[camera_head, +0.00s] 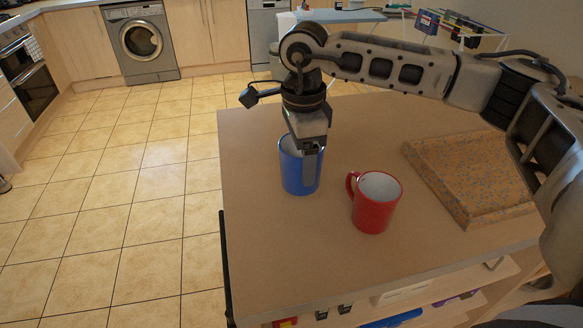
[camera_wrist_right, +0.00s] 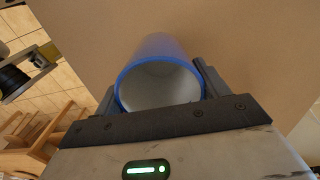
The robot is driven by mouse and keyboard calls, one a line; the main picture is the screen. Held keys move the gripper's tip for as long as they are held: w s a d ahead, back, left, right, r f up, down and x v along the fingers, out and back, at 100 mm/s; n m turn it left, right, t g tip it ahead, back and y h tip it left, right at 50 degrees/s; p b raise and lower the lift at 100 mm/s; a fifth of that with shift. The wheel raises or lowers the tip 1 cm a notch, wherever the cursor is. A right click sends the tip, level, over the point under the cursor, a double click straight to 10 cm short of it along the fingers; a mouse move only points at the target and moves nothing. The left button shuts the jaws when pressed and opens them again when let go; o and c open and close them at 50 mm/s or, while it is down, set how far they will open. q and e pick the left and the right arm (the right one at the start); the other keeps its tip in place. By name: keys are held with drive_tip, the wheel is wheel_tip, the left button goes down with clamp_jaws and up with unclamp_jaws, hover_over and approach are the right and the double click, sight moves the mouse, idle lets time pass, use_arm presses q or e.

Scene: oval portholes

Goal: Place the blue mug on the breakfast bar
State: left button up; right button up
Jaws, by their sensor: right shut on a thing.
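The blue mug (camera_head: 292,175) is upright at the left part of the tan-topped counter (camera_head: 275,250), which I take to be the breakfast bar. My right gripper (camera_head: 308,150) comes down from above and is shut on the blue mug. In the right wrist view, the blue mug (camera_wrist_right: 150,50) sits between the two fingers of my right gripper (camera_wrist_right: 155,88), its open white inside facing the camera. I cannot tell whether its base touches the counter or hangs just above it. My left gripper is not in view.
A red mug (camera_head: 374,215) stands close to the right of the blue mug. A speckled slab (camera_head: 470,175) lies farther right. The counter's left edge drops to a tiled floor (camera_head: 130,210). The counter is clear in front of the mugs.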

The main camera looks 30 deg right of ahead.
drive_tip(key=shift+w+a+f, duration=0.35)
drive_tip(key=shift+w+f, duration=0.2)
drive_tip(key=shift+f, duration=0.1)
drive_tip(key=f, duration=0.4)
drive_tip(key=shift+w+a+p, duration=0.25)
drive_tip(key=shift+w+p, duration=0.05)
drive_tip(key=shift+w, duration=0.05)
drive_tip(key=shift+f, duration=0.1)
drive_tip(key=shift+f, duration=0.2)
drive_tip(key=o, duration=1.2)
drive_tip(key=shift+r, duration=0.1)
drive_tip(key=shift+c, duration=0.2)
wheel_tip(320, 180, up, 12)
drive_tip(key=b, duration=0.1)
drive_tip(key=shift+r, duration=0.15)
